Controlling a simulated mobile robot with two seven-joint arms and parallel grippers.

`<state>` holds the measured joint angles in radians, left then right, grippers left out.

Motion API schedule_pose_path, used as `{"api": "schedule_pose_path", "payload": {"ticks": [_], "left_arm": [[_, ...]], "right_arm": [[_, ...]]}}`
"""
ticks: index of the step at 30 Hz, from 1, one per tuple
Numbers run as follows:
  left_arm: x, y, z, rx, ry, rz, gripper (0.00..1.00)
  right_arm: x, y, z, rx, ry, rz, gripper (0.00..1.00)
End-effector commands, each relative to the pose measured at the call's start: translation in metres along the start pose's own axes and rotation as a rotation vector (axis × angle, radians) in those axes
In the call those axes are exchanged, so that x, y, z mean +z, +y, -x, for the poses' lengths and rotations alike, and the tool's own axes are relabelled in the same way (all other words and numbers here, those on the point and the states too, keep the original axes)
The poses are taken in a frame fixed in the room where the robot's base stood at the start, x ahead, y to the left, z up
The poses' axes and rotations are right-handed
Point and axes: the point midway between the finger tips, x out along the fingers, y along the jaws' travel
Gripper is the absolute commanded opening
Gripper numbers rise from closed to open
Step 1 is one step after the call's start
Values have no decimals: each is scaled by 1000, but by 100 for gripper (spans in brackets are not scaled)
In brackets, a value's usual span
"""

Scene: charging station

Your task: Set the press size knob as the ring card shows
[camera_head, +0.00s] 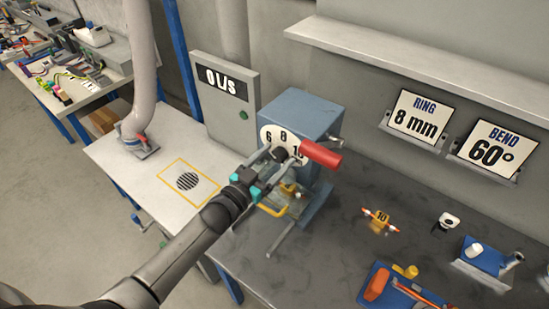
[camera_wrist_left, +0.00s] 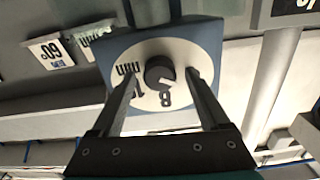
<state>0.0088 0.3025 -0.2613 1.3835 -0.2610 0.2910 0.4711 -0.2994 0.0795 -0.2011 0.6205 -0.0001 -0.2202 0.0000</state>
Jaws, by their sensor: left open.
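The press (camera_head: 300,110) is a blue box with a white round dial plate (camera_head: 268,133) marked 6, 8 and 10. The dark knob (camera_head: 281,154) sits on the plate; its setting is hard to read. My left gripper (camera_head: 279,160) is open in front of the dial. In the left wrist view, its fingers stand on either side of the knob (camera_wrist_left: 160,72), with the 8 and part of the 10 visible on the plate (camera_wrist_left: 180,55). Contact with the knob cannot be told. The ring card (camera_head: 416,116) reads "RING 8 mm". My right gripper is out of view.
A red handle (camera_head: 320,154) sticks out at the press's right. A bend card (camera_head: 493,150) reads 60°. A grey box reading "0 L/s" (camera_head: 228,85) stands behind left.

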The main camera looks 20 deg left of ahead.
Motion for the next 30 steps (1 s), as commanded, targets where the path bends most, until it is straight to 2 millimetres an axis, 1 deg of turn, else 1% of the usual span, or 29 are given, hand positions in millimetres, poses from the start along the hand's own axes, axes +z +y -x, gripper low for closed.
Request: {"api": "schedule_pose_path", "payload": {"ticks": [8, 11, 27, 29, 30], "left_arm": [[0, 0, -1, 0, 0, 0, 79], [0, 0, -1, 0, 0, 0, 69], [0, 0, -1, 0, 0, -1, 8], [0, 0, -1, 0, 0, -1, 1], [0, 0, -1, 0, 0, -1, 0]], "right_arm": [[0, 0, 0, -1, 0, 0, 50], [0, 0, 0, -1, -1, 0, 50], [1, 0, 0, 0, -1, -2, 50], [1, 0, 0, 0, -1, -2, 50], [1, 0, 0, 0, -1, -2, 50]]}}
